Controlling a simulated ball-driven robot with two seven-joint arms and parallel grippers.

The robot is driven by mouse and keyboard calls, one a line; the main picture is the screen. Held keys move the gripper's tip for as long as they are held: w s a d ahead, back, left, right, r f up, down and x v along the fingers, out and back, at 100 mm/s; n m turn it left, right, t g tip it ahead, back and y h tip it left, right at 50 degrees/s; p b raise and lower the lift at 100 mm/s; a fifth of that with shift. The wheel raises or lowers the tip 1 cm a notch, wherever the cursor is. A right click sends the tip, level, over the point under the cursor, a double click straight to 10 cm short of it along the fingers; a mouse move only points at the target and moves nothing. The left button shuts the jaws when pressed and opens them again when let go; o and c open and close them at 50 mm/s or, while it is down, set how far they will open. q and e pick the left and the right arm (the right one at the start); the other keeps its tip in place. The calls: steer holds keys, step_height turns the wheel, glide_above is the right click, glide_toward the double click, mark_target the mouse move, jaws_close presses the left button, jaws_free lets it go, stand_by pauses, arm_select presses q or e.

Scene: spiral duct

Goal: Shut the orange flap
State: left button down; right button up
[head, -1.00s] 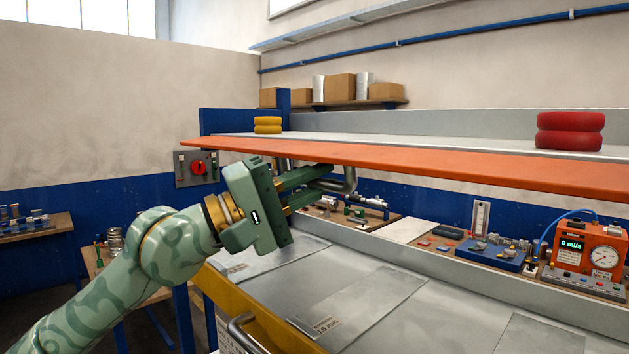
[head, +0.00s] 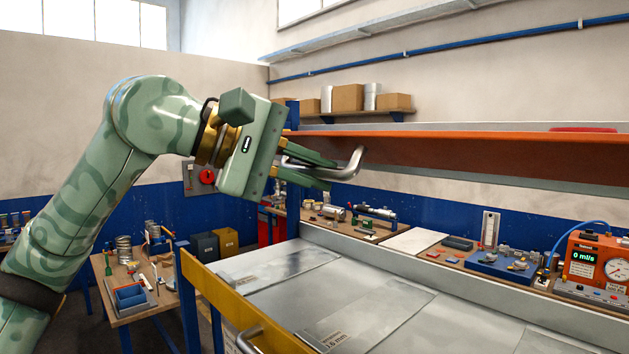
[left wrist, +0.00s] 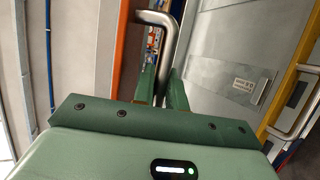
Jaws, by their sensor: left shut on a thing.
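The orange flap (head: 480,152) is a long panel running along the upper right of the head view, above the bench. I see its underside, and its near edge hides most of what lies on top. A bent metal handle (head: 351,164) sits at its left part. My left gripper (head: 326,175) is shut on this handle, with the fingers pointing right. In the left wrist view the handle (left wrist: 155,22) curves down between the fingers (left wrist: 162,95), beside the orange flap edge (left wrist: 128,60). My right gripper is not in view.
Below lies a grey metal bench top (head: 380,300) with a yellow front edge (head: 208,290). An orange gauge box (head: 597,262) and small devices stand along its back. A side table (head: 135,275) with tools is at left. The space between flap and bench top is open.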

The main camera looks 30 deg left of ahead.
mark_target(310, 133)
arm_select(q)
step_height(310, 133, up, 2)
steer(key=n+g+y, duration=0.1)
steer(key=g, duration=0.1)
steer(key=shift+g+y, duration=0.3)
steer(key=shift+g, duration=0.1)
steer(key=r+g, duration=0.1)
steer(key=g+y, duration=0.1)
steer(key=g, duration=0.1)
steer(key=shift+w+d+r+n+y, duration=0.1)
steer(key=shift+w+r+n+y, duration=0.1)
steer(key=shift+r+n+y, duration=0.15)
steer(key=shift+w+d+r+n+g+y, duration=0.1)
steer(key=shift+w+r+n+g+y, duration=0.2)
steer(key=shift+g, duration=0.65)
steer(key=shift+w+d+r+n+g+y, duration=0.1)
steer(key=shift+w+r+g+y, duration=0.25)
steer(key=shift+g, duration=0.6)
steer(key=c, duration=1.7)
jaws_free()
steer(key=shift+w, duration=0.1)
